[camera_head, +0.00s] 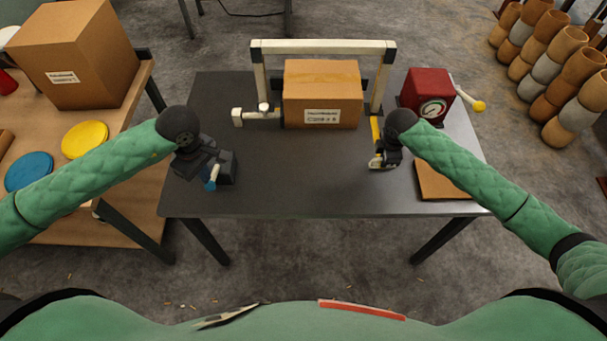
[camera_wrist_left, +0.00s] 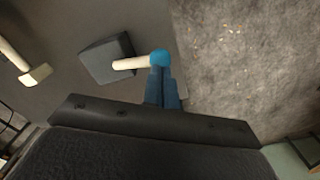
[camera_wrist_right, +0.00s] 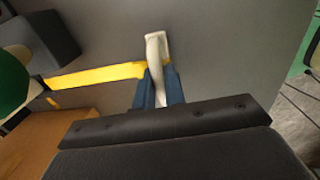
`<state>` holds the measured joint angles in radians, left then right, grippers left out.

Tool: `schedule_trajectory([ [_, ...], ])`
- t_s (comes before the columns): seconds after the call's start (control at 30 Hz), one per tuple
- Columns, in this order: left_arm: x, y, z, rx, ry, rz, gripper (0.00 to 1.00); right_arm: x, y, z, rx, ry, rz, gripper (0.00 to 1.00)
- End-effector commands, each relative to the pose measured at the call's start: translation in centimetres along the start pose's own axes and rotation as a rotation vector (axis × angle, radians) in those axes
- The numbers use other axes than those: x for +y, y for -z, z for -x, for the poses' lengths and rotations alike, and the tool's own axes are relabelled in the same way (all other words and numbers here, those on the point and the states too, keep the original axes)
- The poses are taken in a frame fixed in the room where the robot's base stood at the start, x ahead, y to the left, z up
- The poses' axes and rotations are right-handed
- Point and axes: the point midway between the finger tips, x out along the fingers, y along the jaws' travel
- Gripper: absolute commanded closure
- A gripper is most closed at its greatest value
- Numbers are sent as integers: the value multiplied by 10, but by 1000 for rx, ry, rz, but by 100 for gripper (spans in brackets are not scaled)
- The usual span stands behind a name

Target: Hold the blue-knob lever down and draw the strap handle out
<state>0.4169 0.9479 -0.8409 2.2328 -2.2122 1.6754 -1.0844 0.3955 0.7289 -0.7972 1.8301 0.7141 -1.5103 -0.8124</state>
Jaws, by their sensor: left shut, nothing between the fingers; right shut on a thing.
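The lever (camera_wrist_left: 130,64) is a cream rod running from a dark block (camera_wrist_left: 100,62) to a blue knob (camera_wrist_left: 159,57). The block (camera_head: 227,168) stands at the left front of the dark table. My left gripper (camera_head: 208,178) is shut and empty, its fingertips at the knob in the left wrist view (camera_wrist_left: 160,72); I cannot tell whether they press on it. The pale strap handle (camera_wrist_right: 154,48) is at the end of a yellow strap (camera_wrist_right: 95,76). My right gripper (camera_head: 384,160) is shut on this handle, low over the table. The strap (camera_head: 375,130) runs back from it.
A cardboard box (camera_head: 322,95) stands under a white frame (camera_head: 323,46) at the table's back. A red box with a dial (camera_head: 428,93) and a yellow-tipped lever (camera_head: 478,105) are at the right. A brown board (camera_head: 440,184) lies front right. The table's middle (camera_head: 290,170) is clear.

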Motion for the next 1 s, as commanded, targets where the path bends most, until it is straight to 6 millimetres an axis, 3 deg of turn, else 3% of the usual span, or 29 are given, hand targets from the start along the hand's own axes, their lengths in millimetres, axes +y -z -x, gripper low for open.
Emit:
schedule_trajectory([
  [1.0,0,0,-16,0,0,0,100,1,0,1,1,-2,0,100],
])
